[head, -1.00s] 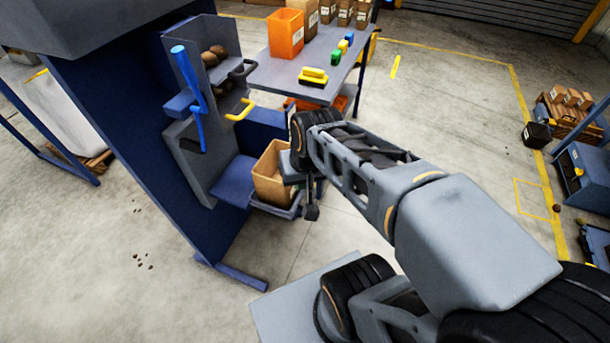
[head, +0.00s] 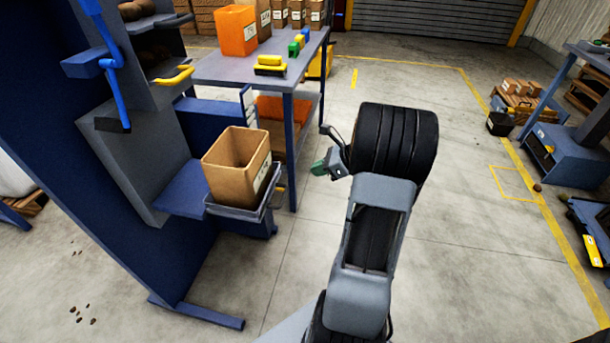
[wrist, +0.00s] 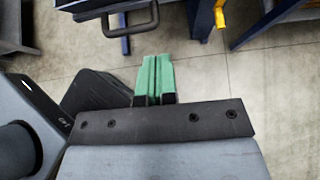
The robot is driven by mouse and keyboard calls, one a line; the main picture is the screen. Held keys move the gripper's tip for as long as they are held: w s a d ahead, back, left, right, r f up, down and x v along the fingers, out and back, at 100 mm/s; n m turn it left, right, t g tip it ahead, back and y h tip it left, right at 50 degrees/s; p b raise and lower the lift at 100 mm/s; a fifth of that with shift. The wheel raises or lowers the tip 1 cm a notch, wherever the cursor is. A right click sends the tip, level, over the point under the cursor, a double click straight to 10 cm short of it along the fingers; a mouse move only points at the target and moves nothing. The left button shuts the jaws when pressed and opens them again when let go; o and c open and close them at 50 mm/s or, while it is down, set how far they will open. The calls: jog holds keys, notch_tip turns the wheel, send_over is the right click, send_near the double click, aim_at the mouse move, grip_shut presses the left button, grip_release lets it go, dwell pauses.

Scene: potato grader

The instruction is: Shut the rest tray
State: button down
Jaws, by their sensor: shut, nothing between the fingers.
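A shallow grey tray (head: 232,211) juts out from the low blue ledge of the grader and carries an open cardboard box (head: 238,165). No label tells me whether this is the rest tray. A dark handle (wrist: 130,33) shows at the top of the wrist view, seemingly on the tray's front.
Higher on the grader are a yellow handle (head: 173,76) and a blue lever (head: 104,45). A grey bench (head: 222,69) with an orange bin (head: 237,30) stands behind; its blue leg (head: 290,150) is near my gripper.

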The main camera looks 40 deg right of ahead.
jog(key=shift+w+a+f+b, duration=0.55)
jog(key=shift+w+a+f, duration=0.1)
jog(key=shift+w+a, duration=0.65)
jog(key=shift+w+a+f+b, duration=0.6)
jog(key=shift+w+a+f, duration=0.1)
jog(key=shift+w+a, duration=0.55)
jog(key=shift+w+a+f+b, duration=0.55)
jog(key=shift+w+a+f, duration=0.1)
jog(key=shift+w+a, duration=0.6)
jog(key=shift+w+d, duration=0.1)
